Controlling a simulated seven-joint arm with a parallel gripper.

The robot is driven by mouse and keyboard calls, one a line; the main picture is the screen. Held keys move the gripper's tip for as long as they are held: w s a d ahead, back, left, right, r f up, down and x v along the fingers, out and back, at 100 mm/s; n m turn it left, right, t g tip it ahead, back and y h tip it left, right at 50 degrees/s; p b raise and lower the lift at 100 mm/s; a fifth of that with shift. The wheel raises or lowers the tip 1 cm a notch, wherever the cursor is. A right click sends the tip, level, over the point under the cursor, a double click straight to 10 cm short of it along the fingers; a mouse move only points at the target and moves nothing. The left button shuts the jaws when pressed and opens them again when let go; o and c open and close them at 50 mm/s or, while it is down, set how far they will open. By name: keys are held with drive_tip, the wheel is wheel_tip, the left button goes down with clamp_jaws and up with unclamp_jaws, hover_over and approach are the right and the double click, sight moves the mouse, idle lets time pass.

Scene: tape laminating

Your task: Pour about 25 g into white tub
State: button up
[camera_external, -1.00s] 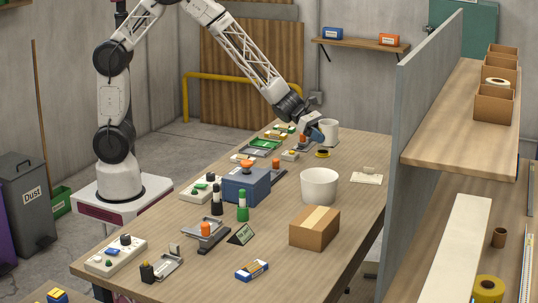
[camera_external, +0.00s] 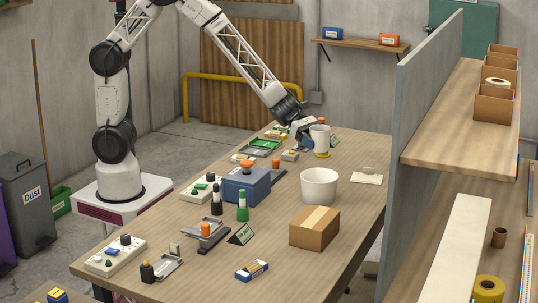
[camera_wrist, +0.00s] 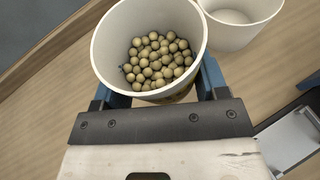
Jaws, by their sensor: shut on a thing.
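My gripper (camera_external: 310,130) is shut on a white cup (camera_external: 321,138) near the far end of the table. The blue fingers lie on both sides of the cup in the wrist view, where the cup (camera_wrist: 103,50) is tilted to show many round tan beads (camera_wrist: 157,62) inside. The white tub (camera_external: 319,187) stands upright on the table, nearer the external camera than the cup. The tub (camera_wrist: 238,22) also shows at the top right of the wrist view, cut off by the edge, and its visible inside looks empty.
A yellow tape roll (camera_external: 322,155) lies close below the cup in the external view. A cardboard box (camera_external: 314,228) stands in front of the tub, and a blue box-shaped device (camera_external: 246,185) to its left. A white card (camera_external: 366,178) lies right of the tub. A grey partition borders the table's right side.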

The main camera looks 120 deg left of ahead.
drive_tip(key=s+d+m+g+h, duration=0.2)
drive_tip(key=s+d+m+h, duration=0.1)
drive_tip(key=d, duration=0.7)
drive_tip(key=s+d+m+g+h, duration=0.2)
drive_tip(key=s+d+m+g, duration=0.1)
drive_tip(key=d, duration=0.7)
drive_tip(key=shift+d+m+h, duration=0.3)
drive_tip(key=shift+d+h, duration=0.1)
drive_tip(key=shift+w+f+g, duration=0.15)
drive_tip(key=shift+f+g, duration=0.05)
drive_tip(key=shift+g, duration=0.1)
drive_tip(key=w+n+g+h, duration=0.1)
drive_tip(key=n+g, duration=0.1)
drive_tip(key=n, duration=0.1)
drive_tip(key=w+a+r+n+g+h, duration=0.1)
drive_tip(key=w+n, duration=0.1)
drive_tip(key=n, duration=0.1)
drive_tip(key=w+a+n+g+h, duration=0.1)
drive_tip(key=n+g, duration=0.1)
drive_tip(key=n, duration=0.1)
drive_tip(key=shift+w+r+g, duration=0.15)
drive_tip(key=shift+w+g, duration=0.05)
drive_tip(key=shift+g, duration=0.1)
